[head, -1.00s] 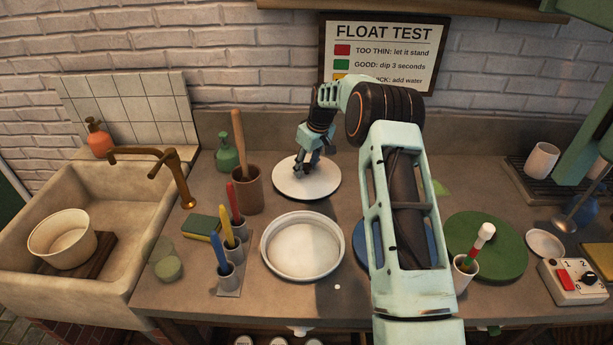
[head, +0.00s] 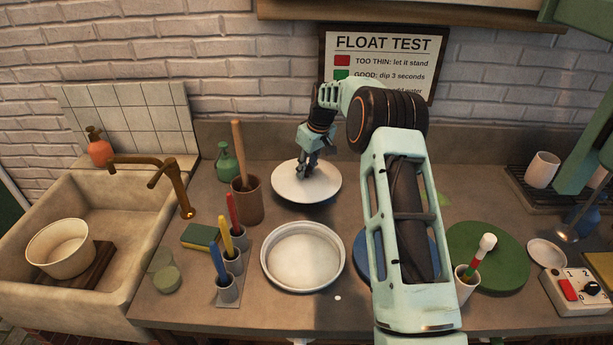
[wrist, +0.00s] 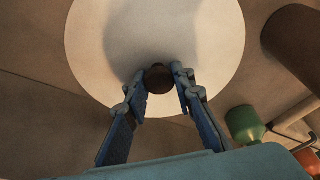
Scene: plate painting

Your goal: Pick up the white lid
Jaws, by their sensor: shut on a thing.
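The white lid (head: 290,193) is a round pale disc at the back of the counter, behind the white round tray. Its dark round knob (wrist: 158,78) shows in the wrist view, between my fingers. My gripper (head: 306,172) comes down on the lid from above and is shut on the knob. The fingers hide the knob in the head view. The lid seems to hang slightly above the counter, with a dark shadow at its lower right. The lid's pale face also fills the top of the wrist view (wrist: 100,50).
The brown pot (head: 247,205) with a wooden handle stands close left of the lid. A green bottle (head: 227,165) is behind it. The white tray (head: 303,288) lies in front. My arm covers part of a blue disc (head: 362,262). A green disc (head: 500,245) lies right.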

